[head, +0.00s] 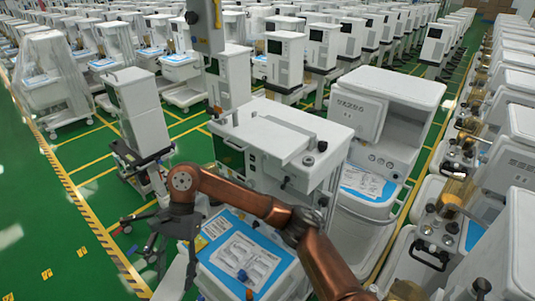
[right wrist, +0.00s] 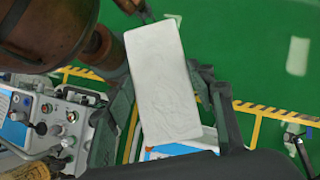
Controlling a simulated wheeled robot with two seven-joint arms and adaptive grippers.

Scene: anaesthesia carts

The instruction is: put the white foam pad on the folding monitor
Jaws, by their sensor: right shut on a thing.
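The white foam pad (right wrist: 162,85) is a flat, pale rectangle between the fingers of my right gripper (right wrist: 165,118) in the right wrist view. The gripper is shut on it. In the head view, my right gripper (head: 165,243) hangs at the lower left, and a white slanted surface below it (head: 174,278) appears to be the pad, partly hidden by the fingers. A white upright unit with a grey panel (head: 140,108) and a dark flat part below it (head: 140,156) stands beyond the gripper. I cannot tell for certain which part is the folding monitor. My left gripper is not in view.
A white cart with a blue-edged worktop (head: 215,228) stands close beside my right gripper. Another white cart (head: 375,110) is behind it to the right. Rows of carts fill the back and right. Green floor with yellow lines (head: 55,235) is open at left.

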